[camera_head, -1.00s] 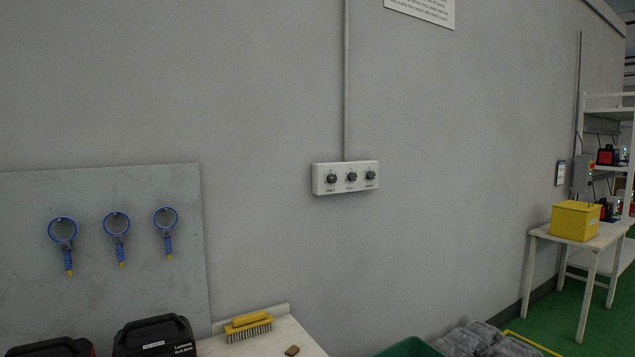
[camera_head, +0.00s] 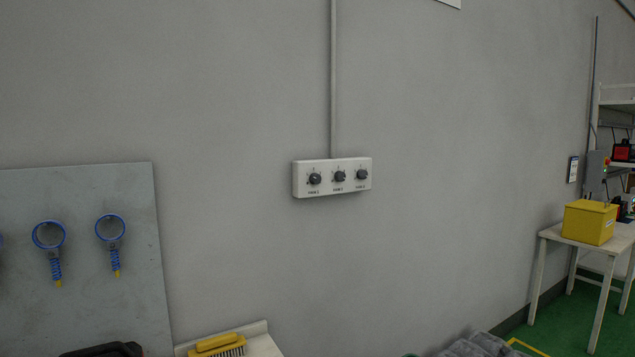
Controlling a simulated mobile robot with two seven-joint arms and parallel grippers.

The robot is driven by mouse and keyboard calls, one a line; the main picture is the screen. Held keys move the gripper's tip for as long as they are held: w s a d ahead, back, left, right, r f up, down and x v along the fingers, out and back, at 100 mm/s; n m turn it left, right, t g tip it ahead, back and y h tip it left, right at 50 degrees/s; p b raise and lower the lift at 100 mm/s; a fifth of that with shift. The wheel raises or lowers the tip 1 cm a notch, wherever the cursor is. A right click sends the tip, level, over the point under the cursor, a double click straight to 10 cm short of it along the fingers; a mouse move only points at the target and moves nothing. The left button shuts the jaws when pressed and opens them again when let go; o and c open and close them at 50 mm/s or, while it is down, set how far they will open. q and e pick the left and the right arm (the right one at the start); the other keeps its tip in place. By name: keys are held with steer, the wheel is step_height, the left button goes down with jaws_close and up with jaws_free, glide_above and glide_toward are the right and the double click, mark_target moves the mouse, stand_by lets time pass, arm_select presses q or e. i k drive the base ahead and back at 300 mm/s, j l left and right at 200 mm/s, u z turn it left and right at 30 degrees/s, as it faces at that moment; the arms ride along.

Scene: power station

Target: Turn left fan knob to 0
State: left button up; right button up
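A white control box (camera_head: 332,190) is fixed to the grey wall near the middle of the head view, with a conduit running up from it. It carries three dark round knobs in a row: the left fan knob (camera_head: 315,179), the middle knob (camera_head: 340,176) and the right knob (camera_head: 361,174). Small labels sit under each knob, and the exact dial settings are too small to read. Neither of my grippers shows in the view.
A grey board (camera_head: 80,260) with hanging blue-ringed tools is at the left. A white table (camera_head: 262,342) with a yellow brush (camera_head: 217,344) stands below. A yellow box (camera_head: 590,222) sits on a white table at the right. Grey sacks (camera_head: 480,346) lie at the bottom.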

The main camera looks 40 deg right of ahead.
mark_target(315, 177)
steer(key=i+l, duration=0.1)
steer(key=l, duration=0.35)
steer(key=i+l, duration=0.15)
steer(key=l, duration=0.3)
steer(key=i+l, duration=0.1)
steer(key=l, duration=0.35)
